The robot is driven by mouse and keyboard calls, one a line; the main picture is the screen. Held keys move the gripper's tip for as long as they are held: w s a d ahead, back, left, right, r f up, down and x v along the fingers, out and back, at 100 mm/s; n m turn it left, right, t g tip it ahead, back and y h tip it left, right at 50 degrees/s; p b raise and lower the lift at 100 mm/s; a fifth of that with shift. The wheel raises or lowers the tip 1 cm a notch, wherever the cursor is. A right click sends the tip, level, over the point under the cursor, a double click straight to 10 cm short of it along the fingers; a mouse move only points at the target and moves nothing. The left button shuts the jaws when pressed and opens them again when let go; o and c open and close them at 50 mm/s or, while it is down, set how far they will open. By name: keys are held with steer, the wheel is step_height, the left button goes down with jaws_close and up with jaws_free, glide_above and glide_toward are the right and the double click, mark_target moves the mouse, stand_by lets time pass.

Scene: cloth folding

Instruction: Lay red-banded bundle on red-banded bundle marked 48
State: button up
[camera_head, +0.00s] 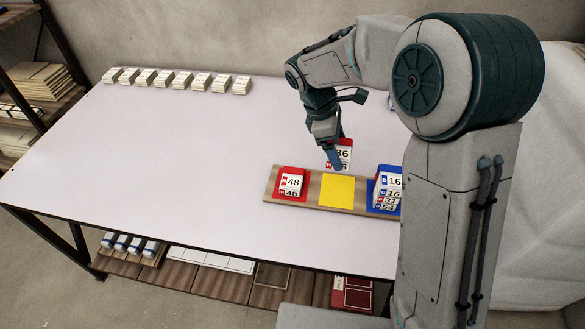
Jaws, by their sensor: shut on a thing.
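My gripper (333,155) is shut on a red-banded bundle marked 36 (343,154) and holds it behind the yellow square of the wooden board. The fingertips partly cover this bundle. I cannot tell how high it is above the table. The red-banded bundle marked 48 (292,183) lies on the red square (279,194) at the board's left end, apart from my gripper and to its left.
The wooden board (312,205) also bears an empty yellow square (337,190) and a blue square with a stack of blue-banded bundles (388,186), top one marked 16. Several white bundles (177,80) line the table's back edge. The table's left and middle (170,160) are clear.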

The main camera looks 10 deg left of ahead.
glide_above(295, 178)
steer(key=a, duration=0.1)
steer(key=f, duration=0.7)
steer(key=shift+w+a, duration=0.15)
steer(key=shift+a, duration=0.05)
steer(key=shift+f, duration=1.95)
steer(key=shift+f, duration=0.1)
steer(key=shift+f, duration=0.15)
steer(key=o, duration=0.9)
steer(key=v, duration=1.2)
steer(key=shift+r+p, duration=0.3)
steer(key=shift+p, duration=0.05)
steer(key=shift+d, duration=0.1)
